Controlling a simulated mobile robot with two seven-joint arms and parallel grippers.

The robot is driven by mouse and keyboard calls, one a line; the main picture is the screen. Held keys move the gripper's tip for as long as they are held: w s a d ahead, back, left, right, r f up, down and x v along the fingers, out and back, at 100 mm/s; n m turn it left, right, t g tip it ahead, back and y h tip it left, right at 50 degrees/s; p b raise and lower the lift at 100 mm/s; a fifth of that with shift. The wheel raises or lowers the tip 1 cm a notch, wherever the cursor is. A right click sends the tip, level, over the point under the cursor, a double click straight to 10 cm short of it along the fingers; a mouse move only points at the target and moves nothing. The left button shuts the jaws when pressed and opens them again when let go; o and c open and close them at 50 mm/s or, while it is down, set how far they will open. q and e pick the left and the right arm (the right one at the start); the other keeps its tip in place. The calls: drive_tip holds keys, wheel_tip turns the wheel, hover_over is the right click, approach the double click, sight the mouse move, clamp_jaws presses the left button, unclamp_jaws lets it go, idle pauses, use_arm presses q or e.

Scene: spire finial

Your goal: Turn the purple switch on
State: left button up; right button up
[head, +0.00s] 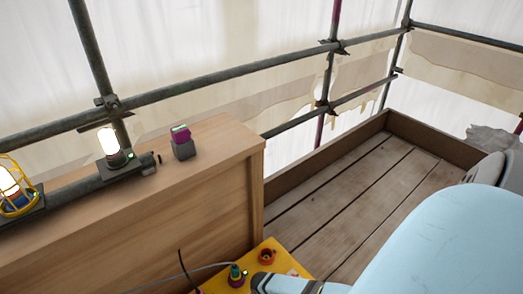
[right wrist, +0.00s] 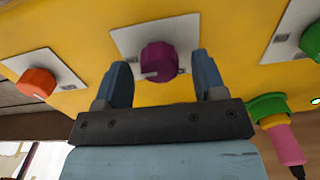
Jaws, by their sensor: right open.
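The purple switch (right wrist: 159,62) is a round knob on a pale square plate (right wrist: 126,38) on a yellow panel (right wrist: 210,20) in the right wrist view. A pale mark shows at its lower edge; I cannot tell its setting. My right gripper (right wrist: 160,66) is open, with one blue-grey finger on each side of the knob. Gaps show between the fingers and the knob in this view, and I see no clear contact. In the head view, my right gripper is mostly cut off at the bottom edge and the purple switch cannot be made out. My left gripper is not in view.
An orange knob (right wrist: 36,82) and a green knob (right wrist: 312,40) flank the purple one. A green and pink plug (right wrist: 278,130) with a dark cable is at lower right. In the head view, a lit lamp (head: 112,145) and purple block (head: 182,148) stand on a wooden box (head: 190,190).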

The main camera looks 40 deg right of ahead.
wheel_tip(320, 180, up, 14)
drive_tip(key=p, duration=0.5)
drive_tip(key=shift+f, duration=0.25)
